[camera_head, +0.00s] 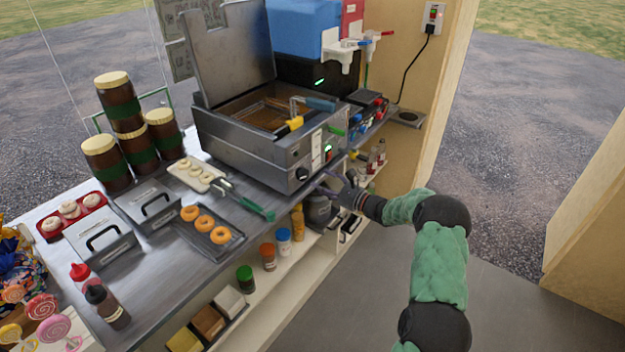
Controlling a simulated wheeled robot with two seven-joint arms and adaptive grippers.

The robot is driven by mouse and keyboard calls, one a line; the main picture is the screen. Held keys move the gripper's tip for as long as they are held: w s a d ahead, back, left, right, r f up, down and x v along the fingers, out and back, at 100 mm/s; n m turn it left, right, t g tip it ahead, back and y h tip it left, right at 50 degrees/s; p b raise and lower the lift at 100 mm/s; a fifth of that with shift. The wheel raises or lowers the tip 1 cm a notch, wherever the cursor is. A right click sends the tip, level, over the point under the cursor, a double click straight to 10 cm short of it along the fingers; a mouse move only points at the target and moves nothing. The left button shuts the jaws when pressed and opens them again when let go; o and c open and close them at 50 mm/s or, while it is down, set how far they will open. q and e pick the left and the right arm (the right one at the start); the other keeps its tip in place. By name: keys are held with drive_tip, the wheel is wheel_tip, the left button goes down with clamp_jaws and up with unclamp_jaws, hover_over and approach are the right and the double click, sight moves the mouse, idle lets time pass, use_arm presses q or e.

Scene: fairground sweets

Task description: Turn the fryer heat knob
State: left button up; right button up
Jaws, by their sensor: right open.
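The fryer (240,145) is a grey metal box with its lid raised, on the counter at the upper middle. The fryer heat knob (302,174) looks like the small black round knob low on its front panel; its pointer setting is too small to read. My right gripper (329,181) reaches in from the right and is open, just to the right of the knob and below the panel's right part. It appears apart from the knob, though the depth gap is hard to judge. My left gripper is not in view.
A green-handled tool (258,211) and a tray of ring doughnuts (211,236) lie on the counter left of the knob. Bottles and jars stand on the shelf below. The floor (385,315) at the right is clear.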

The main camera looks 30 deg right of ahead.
drive_tip(key=shift+v, duration=2.55)
drive_tip(key=shift+a+f, duration=0.1)
drive_tip(key=s+a+f+n+g, duration=0.2)
drive_tip(key=s+a+f+g, duration=0.2)
drive_tip(key=a+f, duration=0.4)
drive_tip(key=s+a+f+n+g+y, duration=0.15)
drive_tip(key=s+a+f+g, duration=0.25)
drive_tip(key=a+f, duration=0.4)
drive_tip(key=s+a+f+n+g, duration=0.3)
drive_tip(key=s+a+f+g, duration=0.1)
drive_tip(key=a+f, duration=0.35)
drive_tip(key=s+a+f+n+g+h, duration=0.2)
drive_tip(key=s+a+f+n, duration=0.2)
drive_tip(key=s+a+n, duration=0.3)
drive_tip(key=s+a+f+n+g+h, duration=0.2)
drive_tip(key=s+a+f+n, duration=0.2)
drive_tip(key=s+a+n, duration=0.4)
drive_tip(key=s, duration=0.6)
